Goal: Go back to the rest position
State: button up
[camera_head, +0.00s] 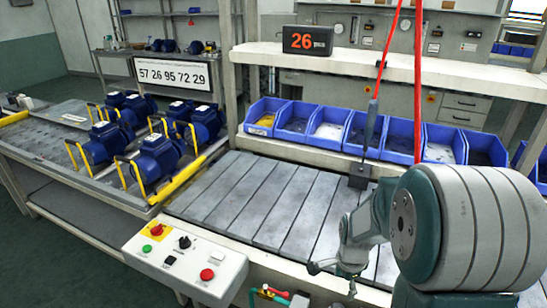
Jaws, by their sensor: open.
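My gripper (331,271) is low in the picture, right of the middle, over the front edge of the slatted workbench. Its fingers are spread apart and nothing shows between them. My arm's large grey and green joint fills the lower right and hides the bench's right part. The slatted bench top (262,196) is bare to the left of my gripper.
A control box (185,262) with buttons stands front left of my gripper. Several blue pumps (158,160) sit on the left table. Blue bins (293,124) line the bench's back. A dark tool (371,125) hangs on red cords behind my arm.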

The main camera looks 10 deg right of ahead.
jog(key=s+a+r+n+t, duration=0.2)
jog(key=s+a+r+n, duration=0.3)
jog(key=r+n, duration=0.3)
jog(key=s+a+r+n+t, duration=0.3)
jog(key=s+a+r+n, duration=0.2)
jog(key=r, duration=0.8)
jog(key=s+n, duration=0.2)
jog(key=n, duration=0.2)
jog(key=shift+s+a+t, duration=0.3)
jog(key=shift+s+a, duration=0.1)
dwell(0.5)
jog(key=m+g, duration=0.6)
jog(key=m, duration=1.1)
send_over(338, 307)
notch_tip(338, 307, down, 22)
notch_tip(338, 307, down, 11)
